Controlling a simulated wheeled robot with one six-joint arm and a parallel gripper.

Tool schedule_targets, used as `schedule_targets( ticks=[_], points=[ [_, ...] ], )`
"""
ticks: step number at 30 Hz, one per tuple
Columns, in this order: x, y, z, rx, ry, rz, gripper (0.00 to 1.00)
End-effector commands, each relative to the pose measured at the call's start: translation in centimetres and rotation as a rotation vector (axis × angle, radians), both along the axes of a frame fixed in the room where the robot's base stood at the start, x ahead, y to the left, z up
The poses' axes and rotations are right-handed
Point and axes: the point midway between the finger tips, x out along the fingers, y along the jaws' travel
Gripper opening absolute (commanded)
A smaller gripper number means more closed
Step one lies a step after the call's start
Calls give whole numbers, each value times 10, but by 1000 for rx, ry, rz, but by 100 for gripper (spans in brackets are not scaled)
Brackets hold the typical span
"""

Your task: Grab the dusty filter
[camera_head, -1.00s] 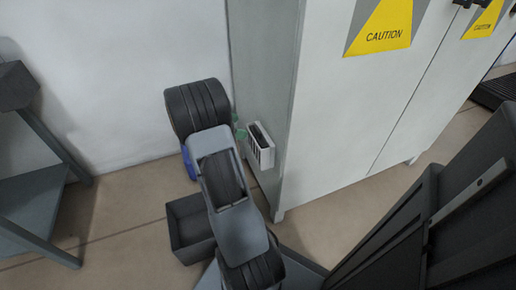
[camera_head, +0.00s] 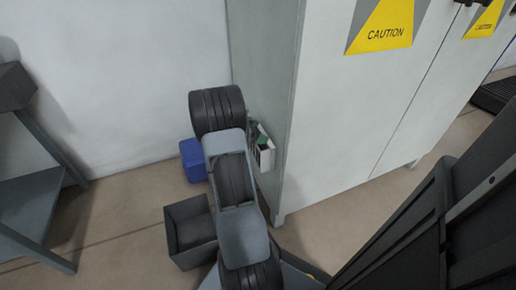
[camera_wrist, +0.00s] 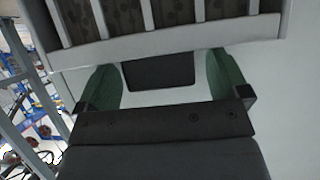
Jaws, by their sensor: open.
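The dusty filter (camera_wrist: 175,14) shows at the top of the wrist view, with grey-brown dirt between its pale slats. In the head view, a small white slatted box (camera_head: 266,158), which looks like the filter, sits at the side of the grey cabinet; my arm partly covers it. My gripper (camera_wrist: 163,72) is open, with its two green fingers apart below the slatted face in the wrist view. A dark rectangular patch lies between the fingers. I cannot tell whether the fingers touch the filter. One green fingertip shows beside the box in the head view.
The tall grey cabinet (camera_head: 335,130) with yellow caution signs stands close to the right of my arm. A dark open bin (camera_head: 183,251) and a blue box (camera_head: 192,160) are on the floor to its left. A grey metal table (camera_head: 30,205) stands at the far left.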

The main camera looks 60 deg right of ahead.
Motion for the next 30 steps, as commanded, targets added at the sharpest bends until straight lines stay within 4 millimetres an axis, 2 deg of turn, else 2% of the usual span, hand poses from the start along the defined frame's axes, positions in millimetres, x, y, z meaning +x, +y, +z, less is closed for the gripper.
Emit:
schedule_targets(
  ticks=[6, 30],
  points=[
    [0, -1, 0, 0, 0, 1, 93],
    [0, -1, 0, 0, 0, 0, 16]
  ],
)
